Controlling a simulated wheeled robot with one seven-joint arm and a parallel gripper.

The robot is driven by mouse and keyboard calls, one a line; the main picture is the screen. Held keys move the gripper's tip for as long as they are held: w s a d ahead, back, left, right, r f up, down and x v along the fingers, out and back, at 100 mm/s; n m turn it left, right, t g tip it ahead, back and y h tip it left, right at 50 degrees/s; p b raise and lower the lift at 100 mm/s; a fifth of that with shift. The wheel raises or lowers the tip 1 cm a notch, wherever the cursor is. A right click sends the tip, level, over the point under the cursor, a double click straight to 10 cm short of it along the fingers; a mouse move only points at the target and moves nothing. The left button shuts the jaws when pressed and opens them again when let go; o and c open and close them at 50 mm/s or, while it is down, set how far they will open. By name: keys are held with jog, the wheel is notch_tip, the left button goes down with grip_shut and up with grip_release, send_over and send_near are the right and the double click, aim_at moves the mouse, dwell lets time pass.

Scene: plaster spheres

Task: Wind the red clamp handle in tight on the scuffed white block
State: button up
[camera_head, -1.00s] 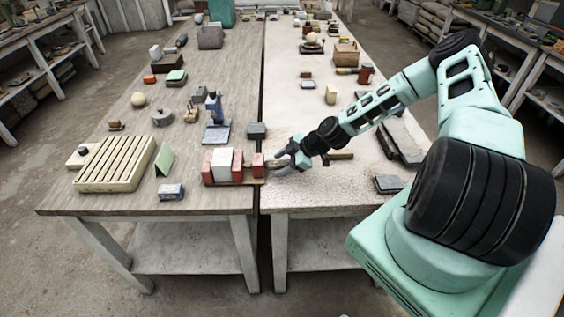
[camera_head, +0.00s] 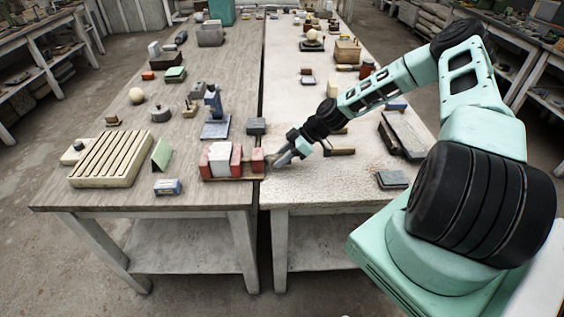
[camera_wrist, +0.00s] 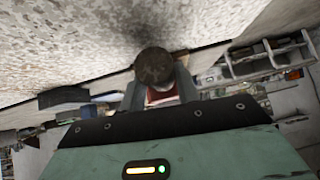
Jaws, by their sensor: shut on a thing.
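The clamp (camera_head: 236,178) stands near the front edge of the left table, with several red blocks along its base. The white block (camera_head: 219,156) sits between two of the red blocks. My gripper (camera_head: 272,161) reaches in from the right to the clamp's right end, beside the rightmost red block (camera_head: 257,160). In the wrist view, a dark round knob (camera_wrist: 153,66) lies between the fingers, with a red and pale part (camera_wrist: 163,94) below it. My gripper is shut on this end of the clamp, apparently the handle. The handle's red and any gap at the white block are hard to see.
A slatted cream rack (camera_head: 110,160), a green wedge (camera_head: 161,153) and a small blue box (camera_head: 167,187) lie to the left. A blue stand (camera_head: 215,129) and dark block (camera_head: 256,126) are behind. A dark slab (camera_head: 392,179) lies right, past bare tabletop.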

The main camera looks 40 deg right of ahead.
jog(key=m+g+y+b, duration=0.1)
jog(key=b, duration=0.1)
jog(key=m+g+y+b, duration=0.1)
jog(key=b, duration=0.1)
jog(key=g+y+b, duration=0.1)
jog(key=shift+w+d+f+m+g+b, duration=0.25)
jog(key=shift+w+f+m+g+b, duration=0.1)
jog(key=shift+w+m+g+b, duration=0.05)
jog(key=m+g+y+b, duration=0.1)
jog(key=y+b, duration=0.1)
jog(key=b, duration=0.1)
jog(key=shift+d+f+m+g, duration=0.1)
jog(key=shift+m+g, duration=0.2)
jog(key=shift+g, duration=0.1)
jog(key=shift+w+m+g+y+b, duration=0.1)
jog(key=shift+m+g+y+b, duration=0.4)
jog(key=shift+y+b, duration=0.4)
jog(key=o, duration=1)
jog(key=shift+d, duration=0.1)
